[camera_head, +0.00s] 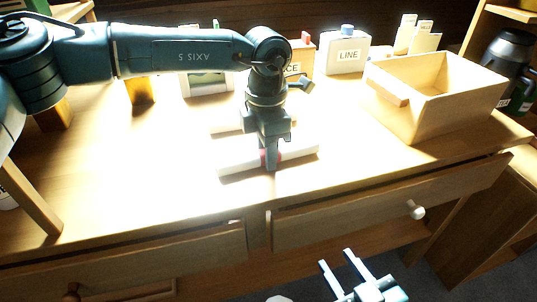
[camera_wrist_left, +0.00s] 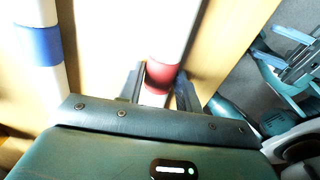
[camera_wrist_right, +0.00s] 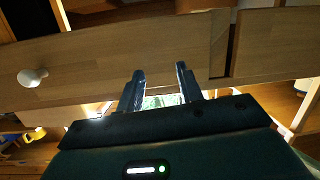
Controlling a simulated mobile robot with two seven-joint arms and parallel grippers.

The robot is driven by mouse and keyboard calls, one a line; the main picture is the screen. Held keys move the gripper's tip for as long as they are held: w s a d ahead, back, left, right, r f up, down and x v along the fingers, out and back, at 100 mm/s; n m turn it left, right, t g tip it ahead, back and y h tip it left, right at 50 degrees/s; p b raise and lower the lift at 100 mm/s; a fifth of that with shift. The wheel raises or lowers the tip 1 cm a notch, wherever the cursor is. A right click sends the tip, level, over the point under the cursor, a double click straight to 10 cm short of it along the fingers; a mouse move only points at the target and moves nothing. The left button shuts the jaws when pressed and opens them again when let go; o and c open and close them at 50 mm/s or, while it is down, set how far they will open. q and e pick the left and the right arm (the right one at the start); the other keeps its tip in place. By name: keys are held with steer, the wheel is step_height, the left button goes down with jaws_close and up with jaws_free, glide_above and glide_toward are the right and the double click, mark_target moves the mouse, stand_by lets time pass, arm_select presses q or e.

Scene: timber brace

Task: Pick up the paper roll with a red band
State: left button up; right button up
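The white paper roll with a red band (camera_head: 300,151) lies on the desk near its front edge. Its red band (camera_wrist_left: 163,75) shows in the left wrist view between the two fingers. My left gripper (camera_head: 270,160) points down over the roll's middle, with a finger on each side of the band. The fingers are spread about as wide as those of my right gripper, so it looks open around the roll. My right gripper (camera_head: 345,272) is open and empty, low in front of the drawers; it also shows in the right wrist view (camera_wrist_right: 160,80).
A second roll, with a blue band (camera_wrist_left: 40,45), lies behind, partly hidden by my left gripper in the head view. An open wooden box (camera_head: 440,110) stands at the right. Labelled containers, one reading LINE (camera_head: 345,55), line the back. A drawer (camera_head: 370,205) is below the desktop.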

arm_select(q)
steer(key=c, duration=0.6)
